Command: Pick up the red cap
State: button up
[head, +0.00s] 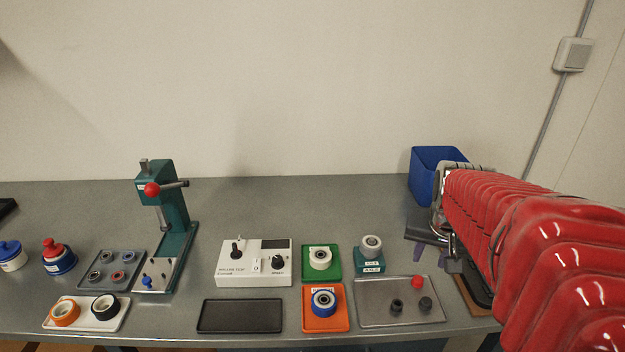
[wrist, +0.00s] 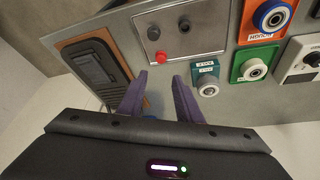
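The red cap (head: 417,282) sits on a thin grey metal tray (head: 375,317) at the right of the bench. Two dark caps (head: 397,306) (head: 426,303) are on the same tray. In the wrist view the red cap (wrist: 153,34) lies beyond my fingertips, near the tray's left part, with the dark caps near it. My gripper (wrist: 160,76) is open, its two purple fingers apart with no object held between them. In the head view my gripper (head: 438,260) is behind and to the right of the tray, partly hidden by my red-sleeved arm.
A blue bin (head: 428,180) is behind. A brown board with a dark piece (wrist: 92,62) lies beside the tray.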

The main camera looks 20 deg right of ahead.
jog(key=shift+f, duration=0.1)
send_over(418, 279)
jog(key=s+a, duration=0.1)
jog(key=s, duration=0.1)
jog(key=shift+a+f, duration=0.2)
jog(key=shift+f, duration=3.7)
jog(key=shift+x, duration=2.6)
jog(key=shift+a, duration=0.1)
jog(key=shift+c, duration=0.5)
jog(key=c, duration=0.7)
